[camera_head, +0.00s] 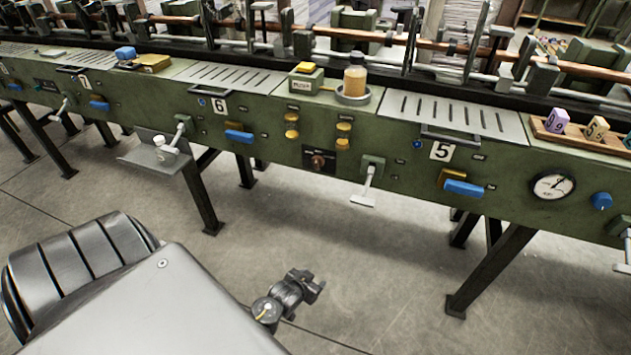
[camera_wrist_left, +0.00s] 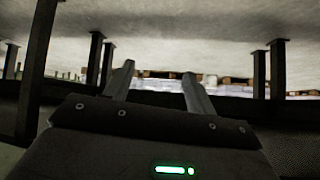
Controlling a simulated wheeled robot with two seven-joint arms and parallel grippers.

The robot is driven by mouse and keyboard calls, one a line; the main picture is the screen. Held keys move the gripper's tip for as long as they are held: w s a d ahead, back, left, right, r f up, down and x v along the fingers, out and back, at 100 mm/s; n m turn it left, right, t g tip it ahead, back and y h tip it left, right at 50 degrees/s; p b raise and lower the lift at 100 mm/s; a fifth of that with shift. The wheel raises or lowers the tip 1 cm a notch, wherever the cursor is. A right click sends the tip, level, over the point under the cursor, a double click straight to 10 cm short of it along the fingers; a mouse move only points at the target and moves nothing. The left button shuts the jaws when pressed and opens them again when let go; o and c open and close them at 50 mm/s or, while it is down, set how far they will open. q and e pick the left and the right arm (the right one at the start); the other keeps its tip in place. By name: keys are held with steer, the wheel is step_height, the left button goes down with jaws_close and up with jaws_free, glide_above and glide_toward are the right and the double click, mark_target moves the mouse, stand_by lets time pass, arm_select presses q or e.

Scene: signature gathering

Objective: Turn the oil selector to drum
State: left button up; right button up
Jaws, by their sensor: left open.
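A dark round knob (camera_head: 318,160) sits on a small black plate on the front of the green machine panel; its label is too small to read, and I take it as the oil selector. My left gripper (camera_head: 305,285) is low in front of the machine, over the floor, well below and apart from the knob. In the left wrist view its two fingers (camera_wrist_left: 158,85) are spread with nothing between them. My right gripper is not in view.
Yellow buttons (camera_head: 343,143) flank the knob from above. A grey lever (camera_head: 367,185) sticks out just right of it, and a blue handle (camera_head: 463,188) lies farther right. A grey shelf (camera_head: 150,152) juts out at left. Dark table legs (camera_head: 478,265) stand below.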

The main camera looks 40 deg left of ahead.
arm_select(q)
steer(key=w+a+r+n+t+y+b, duration=0.1)
steer(key=w+a+r+t+b, duration=0.1)
steer(key=w+r, duration=0.3)
steer(key=w+a+r+t+y+b, duration=0.1)
steer(key=w+a+r+t+b, duration=0.15)
steer(key=r, duration=0.55)
steer(key=n+t+y+b, duration=0.2)
steer(key=t+b, duration=0.1)
glide_toward(316, 165)
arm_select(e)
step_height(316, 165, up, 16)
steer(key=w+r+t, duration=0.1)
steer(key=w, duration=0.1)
arm_select(q)
steer(key=b+x, duration=0.1)
steer(key=x, duration=0.7)
steer(key=shift+f, duration=0.1)
steer(key=shift+w+a, duration=0.15)
steer(key=shift+w, duration=0.25)
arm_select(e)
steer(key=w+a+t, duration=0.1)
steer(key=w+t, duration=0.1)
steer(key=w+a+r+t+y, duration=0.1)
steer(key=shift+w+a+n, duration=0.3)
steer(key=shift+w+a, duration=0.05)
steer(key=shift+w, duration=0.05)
arm_select(q)
steer(key=c, duration=1)
